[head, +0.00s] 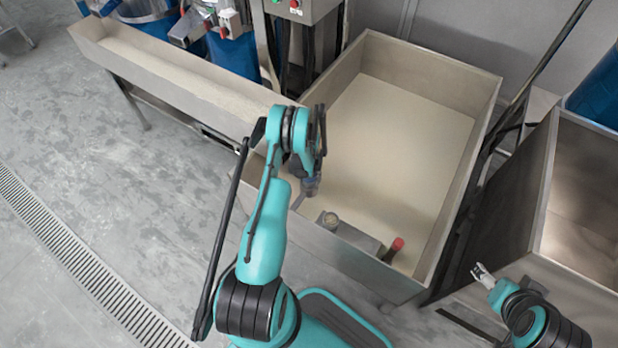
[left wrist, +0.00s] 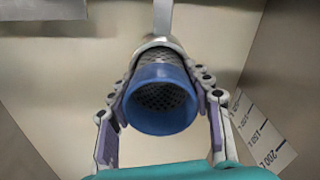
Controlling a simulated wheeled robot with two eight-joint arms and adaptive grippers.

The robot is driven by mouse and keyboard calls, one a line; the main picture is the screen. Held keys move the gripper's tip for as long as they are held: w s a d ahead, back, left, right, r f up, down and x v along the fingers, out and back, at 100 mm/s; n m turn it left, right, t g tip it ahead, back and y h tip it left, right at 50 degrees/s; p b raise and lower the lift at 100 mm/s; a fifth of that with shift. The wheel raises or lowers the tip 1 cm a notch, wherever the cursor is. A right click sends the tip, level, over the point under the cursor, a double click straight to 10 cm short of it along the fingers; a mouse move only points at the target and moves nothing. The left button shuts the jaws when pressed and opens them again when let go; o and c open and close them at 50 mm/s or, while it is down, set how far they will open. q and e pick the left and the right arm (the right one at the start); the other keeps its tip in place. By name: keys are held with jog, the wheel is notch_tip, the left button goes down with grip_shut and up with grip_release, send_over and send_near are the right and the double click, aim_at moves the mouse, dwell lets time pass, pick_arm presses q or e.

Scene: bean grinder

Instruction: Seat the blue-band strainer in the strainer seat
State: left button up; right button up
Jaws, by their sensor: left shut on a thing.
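The blue-band strainer (left wrist: 160,98) is a mesh cylinder with a wide blue rim, its open end facing the left wrist camera. My left gripper (left wrist: 162,85) is shut on it, one finger on each side. In the head view my left gripper (head: 310,186) is inside the front left of the large tank, and its arm hides most of the strainer. A pale metal ring with a strip (left wrist: 162,18) shows at the strainer's far end; I cannot tell whether this is the strainer seat or whether they touch. My right gripper (head: 483,275) is small and apart, right of the tank.
The large steel tank (head: 405,110) has a pale floor and raised walls. A metal box (head: 350,238) with a round cap and a red-topped part (head: 393,248) stand at its front. A second bin (head: 585,200) is at the right. Volume marks (left wrist: 262,130) show on a wall.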

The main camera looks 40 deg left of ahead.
pick_arm(q)
jog(key=shift+f, duration=0.1)
jog(key=o, duration=1.3)
notch_tip(320, 180, up, 12)
